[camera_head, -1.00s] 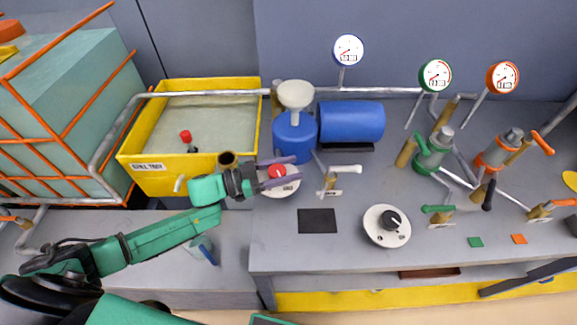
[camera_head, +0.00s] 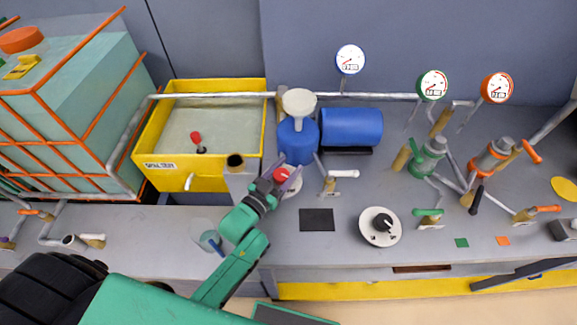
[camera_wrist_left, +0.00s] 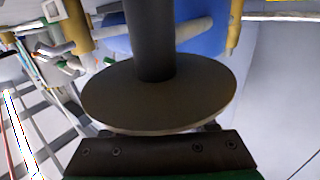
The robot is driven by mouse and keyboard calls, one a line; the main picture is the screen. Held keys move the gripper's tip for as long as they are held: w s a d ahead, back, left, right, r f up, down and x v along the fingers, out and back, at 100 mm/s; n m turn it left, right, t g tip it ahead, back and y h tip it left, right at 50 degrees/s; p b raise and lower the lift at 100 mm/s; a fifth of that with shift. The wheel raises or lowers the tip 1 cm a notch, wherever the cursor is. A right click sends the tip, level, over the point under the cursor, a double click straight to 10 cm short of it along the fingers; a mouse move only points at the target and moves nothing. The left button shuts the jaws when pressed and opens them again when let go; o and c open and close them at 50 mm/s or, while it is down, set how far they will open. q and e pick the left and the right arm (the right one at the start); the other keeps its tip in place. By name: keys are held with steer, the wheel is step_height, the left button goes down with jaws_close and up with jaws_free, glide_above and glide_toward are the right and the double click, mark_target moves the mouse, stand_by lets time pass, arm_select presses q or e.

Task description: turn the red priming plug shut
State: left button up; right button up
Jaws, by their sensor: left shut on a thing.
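The red priming plug (camera_head: 281,174) sits on a round white plate (camera_head: 294,189) near the left end of the bench, in front of the blue pot. The fingers hide part of the plug and plate. In the left wrist view a dark round disc (camera_wrist_left: 160,98) with a thick dark post fills the middle; I cannot tell what it is. My right gripper is not in view.
A white-handled valve (camera_head: 343,173) is to the right. A yellow tub (camera_head: 155,145) stands at the left; a black square (camera_head: 317,220) lies in front.

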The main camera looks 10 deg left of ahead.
arm_select(q)
steer(key=shift+r+y, duration=0.1)
steer(key=shift+y, duration=0.2)
steer(key=o, duration=1.4)
steer(key=shift+c, duration=0.2)
steer(key=shift+s+a, duration=0.15)
steer(key=shift+s, duration=0.2)
steer(key=b+v, duration=0.2)
steer(key=v, duration=1.1)
steer(key=shift+s, duration=0.4)
steer(key=shift+a, duration=0.1)
